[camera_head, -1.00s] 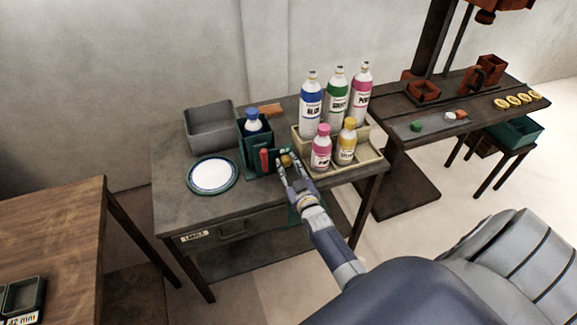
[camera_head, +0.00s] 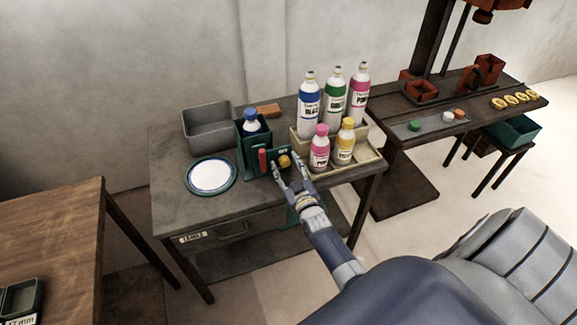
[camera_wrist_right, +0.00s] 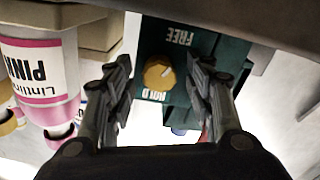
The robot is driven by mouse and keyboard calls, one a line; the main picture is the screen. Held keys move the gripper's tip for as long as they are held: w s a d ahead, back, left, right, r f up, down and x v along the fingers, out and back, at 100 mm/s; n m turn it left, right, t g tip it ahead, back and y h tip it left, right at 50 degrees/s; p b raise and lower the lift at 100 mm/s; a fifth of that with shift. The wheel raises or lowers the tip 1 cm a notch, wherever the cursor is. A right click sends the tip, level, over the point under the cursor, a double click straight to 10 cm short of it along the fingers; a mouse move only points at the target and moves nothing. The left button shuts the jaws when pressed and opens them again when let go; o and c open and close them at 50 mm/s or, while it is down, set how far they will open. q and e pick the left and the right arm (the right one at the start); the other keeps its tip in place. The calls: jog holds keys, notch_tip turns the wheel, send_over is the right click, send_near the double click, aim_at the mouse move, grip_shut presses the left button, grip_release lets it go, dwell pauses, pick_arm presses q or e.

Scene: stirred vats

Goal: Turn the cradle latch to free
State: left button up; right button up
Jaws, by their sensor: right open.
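The cradle (camera_head: 254,137) is a dark green holder on the grey bench, with a blue-capped bottle (camera_head: 251,123) in it. Its latch is a round yellow knob (camera_head: 284,161) on a green plate at the front right. In the right wrist view the knob (camera_wrist_right: 158,73) sits between inverted words FREE (camera_wrist_right: 179,37) and HOLD (camera_wrist_right: 167,96). A pale mark on the knob points towards the upper right, on the FREE side. My right gripper (camera_head: 287,170) is open in front of the knob, its fingers (camera_wrist_right: 160,80) on either side with gaps. My left gripper is not in view.
A red upright piece (camera_head: 263,160) stands just left of the knob. A beige rack (camera_head: 368,157) with several bottles is close on the right. A white plate (camera_head: 211,175) and grey bin (camera_head: 207,127) are on the left. The bench front is clear.

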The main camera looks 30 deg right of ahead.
jog(key=v, duration=1.2)
